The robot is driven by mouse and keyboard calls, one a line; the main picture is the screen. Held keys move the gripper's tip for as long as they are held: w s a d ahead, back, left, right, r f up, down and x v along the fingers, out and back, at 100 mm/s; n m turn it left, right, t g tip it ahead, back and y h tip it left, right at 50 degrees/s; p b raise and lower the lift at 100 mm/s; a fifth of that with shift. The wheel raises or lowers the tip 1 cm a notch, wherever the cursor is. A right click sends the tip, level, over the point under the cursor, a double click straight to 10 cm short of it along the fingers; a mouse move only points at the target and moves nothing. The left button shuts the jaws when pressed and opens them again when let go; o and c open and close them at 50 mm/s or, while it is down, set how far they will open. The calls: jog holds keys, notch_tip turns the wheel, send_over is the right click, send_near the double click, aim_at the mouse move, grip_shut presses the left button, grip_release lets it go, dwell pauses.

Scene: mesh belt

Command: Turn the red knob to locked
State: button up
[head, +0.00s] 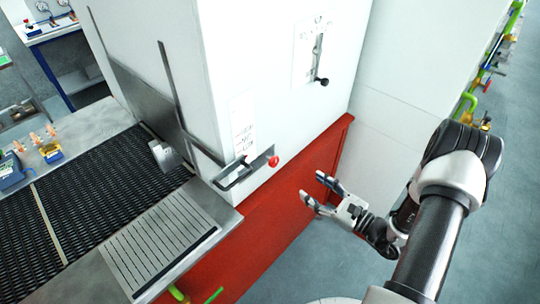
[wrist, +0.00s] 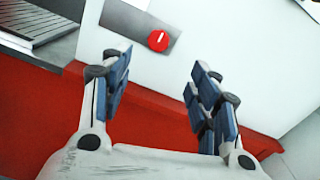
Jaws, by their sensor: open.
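The red knob (head: 273,161) sits on a small metal plate at the lower front of the white machine cabinet. In the wrist view the knob (wrist: 158,40) is a red disc with a white mark, on a grey plate above and between my fingers. My gripper (head: 312,188) is open and empty, in front of the red base panel, to the right of and a little below the knob. Its blue-padded fingers (wrist: 163,85) show in the wrist view, apart from the knob. Any lock labels are too small to read.
A black lever (head: 322,80) sits on a plate higher on the cabinet. A dark mesh belt (head: 90,200) and a slotted metal tray (head: 160,240) lie left of the knob. A red base panel (head: 285,205) runs below. Grey floor is free at right.

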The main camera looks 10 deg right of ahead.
aim_at(276, 162)
jog(key=x, duration=1.6)
jog(key=shift+w+a, duration=0.2)
jog(key=shift+a, duration=0.05)
jog(key=c, duration=1.1)
